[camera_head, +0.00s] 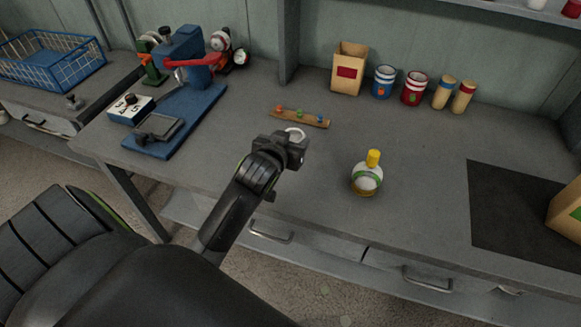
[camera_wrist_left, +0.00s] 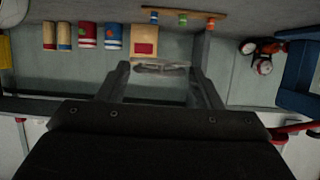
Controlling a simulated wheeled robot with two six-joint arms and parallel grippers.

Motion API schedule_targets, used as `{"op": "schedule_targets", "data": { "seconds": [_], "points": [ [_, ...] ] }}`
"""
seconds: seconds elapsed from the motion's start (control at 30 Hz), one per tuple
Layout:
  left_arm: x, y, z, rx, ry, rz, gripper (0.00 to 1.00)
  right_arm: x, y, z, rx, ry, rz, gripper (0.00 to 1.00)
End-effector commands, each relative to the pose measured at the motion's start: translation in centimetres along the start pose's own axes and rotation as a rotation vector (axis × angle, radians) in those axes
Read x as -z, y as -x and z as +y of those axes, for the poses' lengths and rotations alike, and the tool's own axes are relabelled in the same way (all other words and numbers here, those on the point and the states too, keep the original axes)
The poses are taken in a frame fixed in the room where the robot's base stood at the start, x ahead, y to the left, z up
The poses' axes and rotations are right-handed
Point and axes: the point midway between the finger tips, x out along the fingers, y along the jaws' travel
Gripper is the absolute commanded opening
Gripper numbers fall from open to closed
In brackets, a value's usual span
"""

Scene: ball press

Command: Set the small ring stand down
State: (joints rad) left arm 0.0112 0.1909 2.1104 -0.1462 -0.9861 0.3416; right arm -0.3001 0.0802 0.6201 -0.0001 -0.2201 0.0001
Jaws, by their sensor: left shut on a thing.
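My left gripper (camera_head: 293,140) is shut on the small ring stand (camera_head: 296,132), a pale whitish ring. The gripper and ring show above the middle of the grey workbench (camera_head: 320,180). In the left wrist view the ring stand (camera_wrist_left: 162,66) sits between the two fingertips (camera_wrist_left: 160,80) and looks thin and edge-on. Part of the ring is hidden by the fingers in the head view. I cannot tell how high it is above the bench. My right gripper is not in view.
A blue press (camera_head: 185,80) stands at left. A box (camera_head: 348,69) and several cans stand at the back. A dark mat (camera_head: 520,205) lies far right.

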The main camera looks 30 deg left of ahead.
Motion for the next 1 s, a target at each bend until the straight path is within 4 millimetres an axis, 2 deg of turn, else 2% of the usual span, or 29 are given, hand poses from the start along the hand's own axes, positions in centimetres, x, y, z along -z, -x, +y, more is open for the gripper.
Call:
{"op": "schedule_targets", "data": {
  "seconds": [0.1, 0.47, 0.7, 0.87, 1.0],
  "points": [
    [-1.1, -0.2, -0.7, 0.004, 0.001, 0.0, 0.37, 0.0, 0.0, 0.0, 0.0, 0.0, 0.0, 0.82],
    [-1.4, -0.3, -0.8, 0.004, 0.002, 0.001, 0.37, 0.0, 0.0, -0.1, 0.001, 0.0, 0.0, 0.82],
    [-4.9, -1.7, -0.8, 0.004, 0.003, -0.003, 0.37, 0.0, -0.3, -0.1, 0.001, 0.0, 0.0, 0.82],
    [-6.3, -2.3, -0.8, 0.004, 0.002, -0.001, 0.37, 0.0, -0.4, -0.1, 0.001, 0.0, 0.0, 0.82],
    [-8.5, -3.1, -0.8, 0.004, 0.003, -0.004, 0.37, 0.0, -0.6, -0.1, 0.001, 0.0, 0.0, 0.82]
  ]
}}
